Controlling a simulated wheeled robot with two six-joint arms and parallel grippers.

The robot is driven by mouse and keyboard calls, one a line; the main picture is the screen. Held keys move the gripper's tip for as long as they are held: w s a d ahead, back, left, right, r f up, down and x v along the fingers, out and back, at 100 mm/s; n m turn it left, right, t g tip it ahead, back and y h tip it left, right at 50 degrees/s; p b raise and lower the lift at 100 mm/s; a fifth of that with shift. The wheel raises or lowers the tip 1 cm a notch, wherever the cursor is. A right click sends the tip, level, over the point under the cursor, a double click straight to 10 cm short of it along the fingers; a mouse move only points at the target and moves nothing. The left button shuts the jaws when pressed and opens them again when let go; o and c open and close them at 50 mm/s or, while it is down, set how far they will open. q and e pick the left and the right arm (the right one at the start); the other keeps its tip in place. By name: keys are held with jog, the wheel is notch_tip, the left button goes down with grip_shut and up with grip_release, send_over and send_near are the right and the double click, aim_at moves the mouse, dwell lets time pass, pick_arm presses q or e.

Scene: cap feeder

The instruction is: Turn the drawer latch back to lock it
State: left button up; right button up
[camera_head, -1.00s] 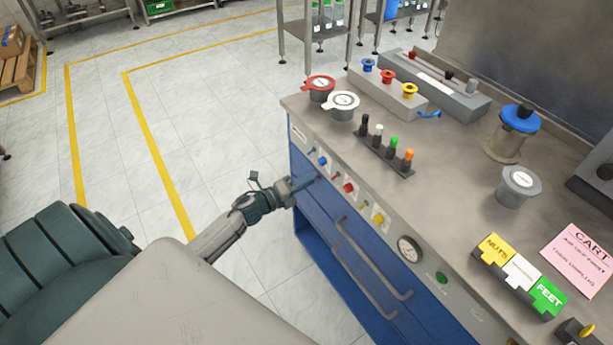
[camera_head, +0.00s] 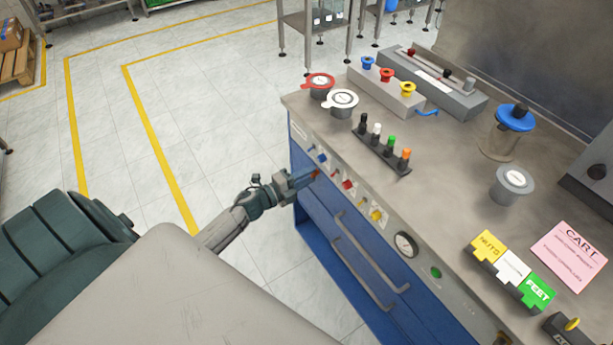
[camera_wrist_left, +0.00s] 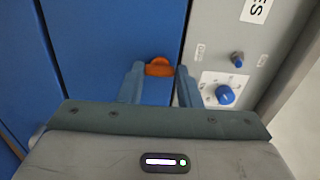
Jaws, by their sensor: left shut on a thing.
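The drawer latch, a small orange knob (camera_wrist_left: 158,67), sits at the top edge of the blue drawer front (camera_wrist_left: 115,35) in the left wrist view. My left gripper (camera_wrist_left: 159,78) has one finger on each side of it and is shut on it. In the head view the left gripper (camera_head: 312,176) reaches the blue cabinet front just under the bench top, and a bit of the red-orange latch (camera_head: 317,174) shows at its tips. The latch's exact angle is hard to tell. My right gripper is in neither view.
Beside the latch, the grey panel carries a blue knob (camera_wrist_left: 225,95), a red knob (camera_head: 347,184) and a yellow knob (camera_head: 376,215). Grey drawer handles (camera_head: 372,275) and a gauge (camera_head: 405,244) are further right. The floor left of the cabinet is clear.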

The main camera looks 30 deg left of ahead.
pick_arm(q)
jog(key=o, duration=1)
jog(key=shift+a, duration=0.1)
jog(key=b+v, duration=0.2)
jog(key=v, duration=0.8)
jog(key=shift+s+a, duration=0.1)
jog(key=shift+s, duration=0.3)
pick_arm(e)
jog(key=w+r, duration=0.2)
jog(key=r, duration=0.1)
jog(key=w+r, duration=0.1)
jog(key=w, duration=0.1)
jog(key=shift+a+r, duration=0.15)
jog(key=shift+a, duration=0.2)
